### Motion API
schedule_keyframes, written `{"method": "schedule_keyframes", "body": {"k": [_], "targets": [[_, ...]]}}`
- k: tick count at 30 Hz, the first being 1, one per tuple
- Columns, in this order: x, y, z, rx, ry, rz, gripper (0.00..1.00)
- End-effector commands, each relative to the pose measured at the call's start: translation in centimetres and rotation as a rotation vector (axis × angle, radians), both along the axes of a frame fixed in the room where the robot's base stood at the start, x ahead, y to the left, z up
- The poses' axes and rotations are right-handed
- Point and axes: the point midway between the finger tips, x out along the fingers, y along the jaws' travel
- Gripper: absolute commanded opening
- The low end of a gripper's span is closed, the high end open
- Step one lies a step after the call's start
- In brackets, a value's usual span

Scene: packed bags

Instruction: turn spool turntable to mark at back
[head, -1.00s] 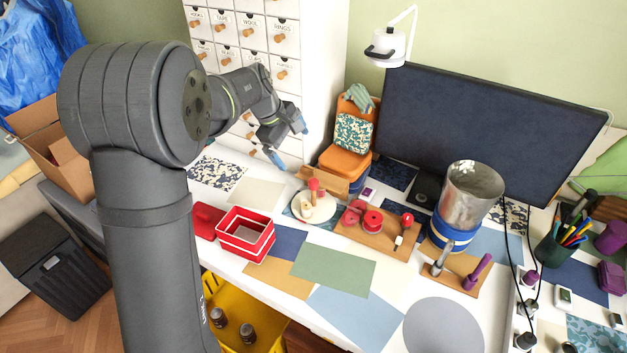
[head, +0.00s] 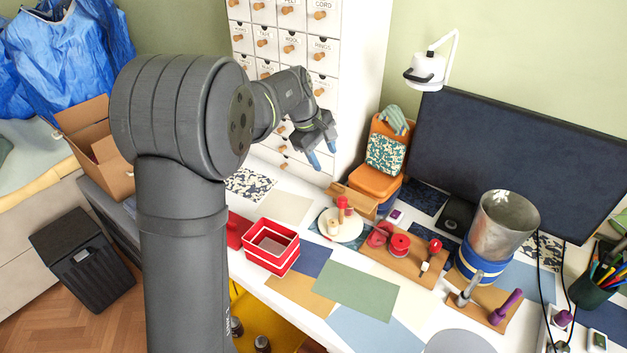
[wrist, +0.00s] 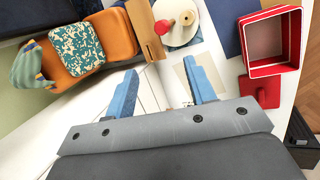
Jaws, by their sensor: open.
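The spool turntable (head: 350,233) is a round cream disc on the white table, left of the wooden board of red tools. A red spool (head: 343,207) stands on it towards the back, with a small pale spool (head: 333,226) in front. I cannot make out a mark. My gripper (head: 322,153) is open and empty, its blue fingers pointing down, above and behind the turntable and apart from it. Both fingers show in the wrist view (wrist: 160,70).
A wooden box (head: 352,200) and an orange bag (head: 375,183) stand close behind the turntable. A red open box (head: 271,250) is at its front left. The tool board (head: 405,262) is to its right. The white drawer cabinet (head: 355,100) rises behind my gripper.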

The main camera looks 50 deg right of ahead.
Motion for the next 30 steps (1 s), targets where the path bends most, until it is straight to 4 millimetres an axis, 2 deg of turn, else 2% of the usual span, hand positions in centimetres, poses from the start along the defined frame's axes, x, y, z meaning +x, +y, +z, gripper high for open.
{"method": "schedule_keyframes", "body": {"k": [3, 9, 14, 17, 20, 30], "targets": [[-1.4, -2.4, -0.4, 0.079, -0.07, -0.131, 0.5], [-3.2, -5.2, -0.4, 0.216, -0.197, -0.305, 0.5], [-3.6, -5.9, -0.5, 0.265, -0.241, -0.352, 0.5], [-3.6, -5.9, -1.2, 0.269, -0.244, -0.356, 0.5], [-3.6, -5.9, -2.7, 0.27, -0.242, -0.355, 0.5], [-3.6, -5.8, -10.1, 0.269, -0.241, -0.354, 0.5]]}}
